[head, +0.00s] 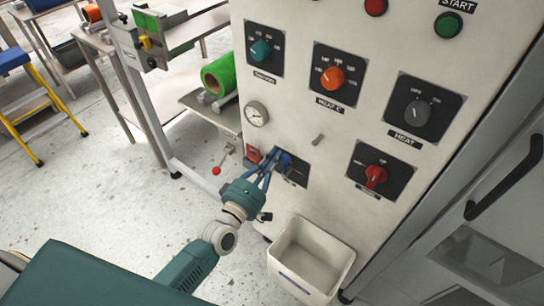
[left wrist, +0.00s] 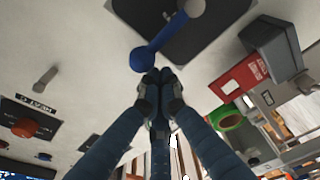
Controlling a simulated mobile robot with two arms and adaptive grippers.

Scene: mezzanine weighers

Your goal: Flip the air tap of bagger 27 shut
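The air tap is a blue lever (head: 287,160) on a black plate (head: 297,177) low on the white control panel. In the left wrist view the blue lever (left wrist: 163,41) runs slantwise from a grey pivot to a rounded end. My left gripper (head: 272,154) is at the tap, its fingers pointing at the panel. In the left wrist view the fingertips (left wrist: 158,78) are drawn together just beside the lever's rounded end, with nothing seen between them. I cannot tell whether they touch it. My right gripper is not in view. No bagger number is readable.
Several knobs sit above and beside the tap, including a red one (head: 375,176) and an orange one (head: 333,78). A red fitting (head: 253,153) and a gauge (head: 257,114) are to the left. A white bin (head: 318,252) stands below.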

